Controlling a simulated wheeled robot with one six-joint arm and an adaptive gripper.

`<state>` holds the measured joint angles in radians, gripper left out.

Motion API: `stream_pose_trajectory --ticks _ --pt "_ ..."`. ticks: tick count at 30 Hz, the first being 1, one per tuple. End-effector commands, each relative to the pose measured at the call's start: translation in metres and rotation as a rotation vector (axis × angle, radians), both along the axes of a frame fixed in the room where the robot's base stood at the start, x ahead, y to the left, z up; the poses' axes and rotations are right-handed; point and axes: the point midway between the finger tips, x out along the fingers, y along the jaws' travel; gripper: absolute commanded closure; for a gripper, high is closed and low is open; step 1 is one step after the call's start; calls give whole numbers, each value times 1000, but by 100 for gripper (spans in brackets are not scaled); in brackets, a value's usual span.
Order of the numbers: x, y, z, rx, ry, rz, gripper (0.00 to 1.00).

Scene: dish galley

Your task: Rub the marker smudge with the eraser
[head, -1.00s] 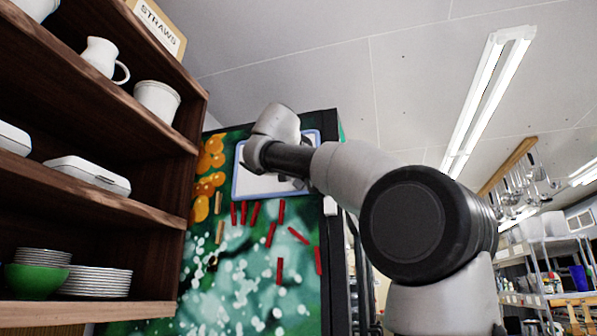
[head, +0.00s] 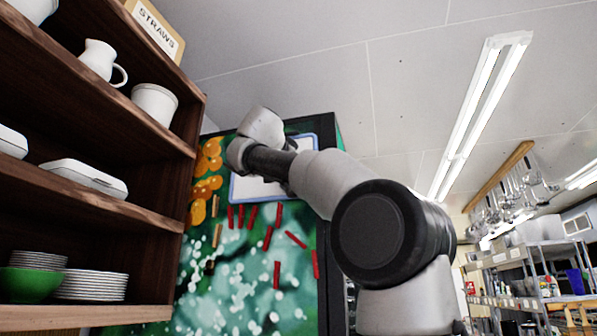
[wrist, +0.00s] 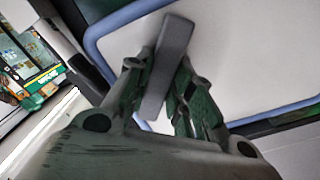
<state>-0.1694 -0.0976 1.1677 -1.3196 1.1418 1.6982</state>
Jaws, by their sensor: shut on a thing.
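In the wrist view my gripper (wrist: 158,85) is shut on a long grey eraser (wrist: 175,40), which sticks out past the fingertips in front of a whiteboard (wrist: 235,55) with a blue frame. I cannot tell whether the eraser touches the board. In the head view the whiteboard (head: 240,190) hangs on a green painted panel, partly covered by my arm. My gripper and the eraser are hidden behind my arm there. I see no marker smudge in either view.
A wooden shelf (head: 135,212) with white dishes, a pitcher (head: 98,60) and a green bowl (head: 30,283) stands close on the left. Red strips (head: 277,274) sit on the panel below the board. Metal racks (head: 520,258) stand at the far right.

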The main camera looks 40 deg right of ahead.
Motion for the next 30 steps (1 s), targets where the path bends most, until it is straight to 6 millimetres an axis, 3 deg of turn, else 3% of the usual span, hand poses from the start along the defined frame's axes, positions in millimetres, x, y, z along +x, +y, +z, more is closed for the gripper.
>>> stream_pose_trajectory --ticks 13,22,30 --pt "27 23 -1 -1 2 2 97" --pt "25 21 9 0 1 1 97" --pt "7 5 10 0 1 -2 97"
